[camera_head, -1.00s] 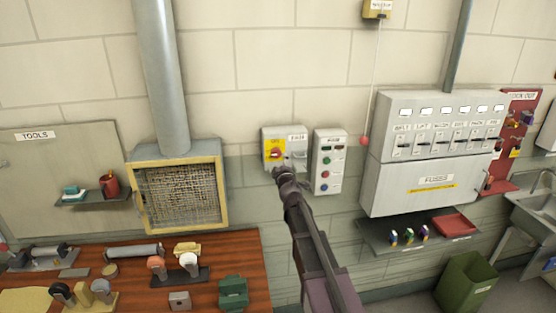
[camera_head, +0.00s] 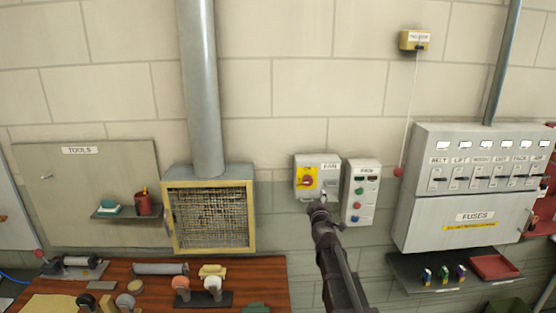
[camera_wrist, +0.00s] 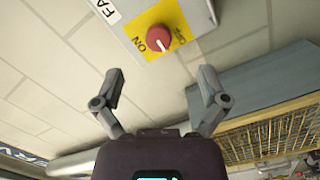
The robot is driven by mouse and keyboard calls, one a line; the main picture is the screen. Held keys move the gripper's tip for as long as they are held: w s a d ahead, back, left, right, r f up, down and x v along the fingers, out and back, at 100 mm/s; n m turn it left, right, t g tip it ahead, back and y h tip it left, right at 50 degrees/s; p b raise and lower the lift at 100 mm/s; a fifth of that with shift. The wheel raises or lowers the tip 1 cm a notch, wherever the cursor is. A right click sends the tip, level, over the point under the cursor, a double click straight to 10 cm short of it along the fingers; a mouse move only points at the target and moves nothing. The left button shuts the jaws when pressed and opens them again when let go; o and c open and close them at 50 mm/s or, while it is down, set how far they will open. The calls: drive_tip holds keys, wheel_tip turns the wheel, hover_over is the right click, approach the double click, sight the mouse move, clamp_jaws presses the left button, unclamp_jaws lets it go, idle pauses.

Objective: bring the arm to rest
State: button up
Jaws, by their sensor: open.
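My gripper (camera_head: 318,203) is just below the grey FAN switch box (camera_head: 331,171) on the wall in the head view, and my arm rises to it from the bottom. In the wrist view my gripper (camera_wrist: 160,83) has its two fingers spread wide with nothing between them. The box's red rotary knob (camera_wrist: 158,38) on its yellow ON/OFF plate (camera_wrist: 178,22) lies beyond the fingertips, apart from them. The knob also shows in the head view (camera_head: 306,181).
A button panel (camera_head: 361,192) is close to the right of my gripper. The fuse cabinet (camera_head: 450,225) is further right. A yellow-framed mesh vent (camera_head: 210,217) and a wooden bench (camera_head: 262,272) with tools are left. A pull cord (camera_head: 411,110) hangs right of the panel.

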drive_tip(key=s+d+f+m+g+h+b, duration=0.25)
drive_tip(key=s+f+m+g, duration=0.25)
drive_tip(key=s+f, duration=0.3)
drive_tip(key=s+d+f+m+g+h+b, duration=0.1)
drive_tip(key=s+d+f+m+g+b, duration=0.35)
drive_tip(key=f, duration=0.65)
drive_tip(key=s+a+f+g+y+b, duration=0.1)
drive_tip(key=s+a+f+g, duration=0.1)
drive_tip(key=s, duration=0.4)
drive_tip(key=s+a+f+m+g+y+b, duration=0.1)
drive_tip(key=s+a+f+g+y+b, duration=0.1)
drive_tip(key=s+f, duration=0.3)
drive_tip(key=s+a+f+m+g+y+b, duration=0.1)
drive_tip(key=s+a+f+g, duration=0.3)
drive_tip(key=s, duration=0.5)
drive_tip(key=shift+s+a+f+y+b, duration=0.2)
drive_tip(key=shift+a+f+y+b, duration=0.15)
drive_tip(key=shift+b, duration=0.2)
drive_tip(key=c, duration=0.5)
drive_tip(key=shift+d, duration=0.1)
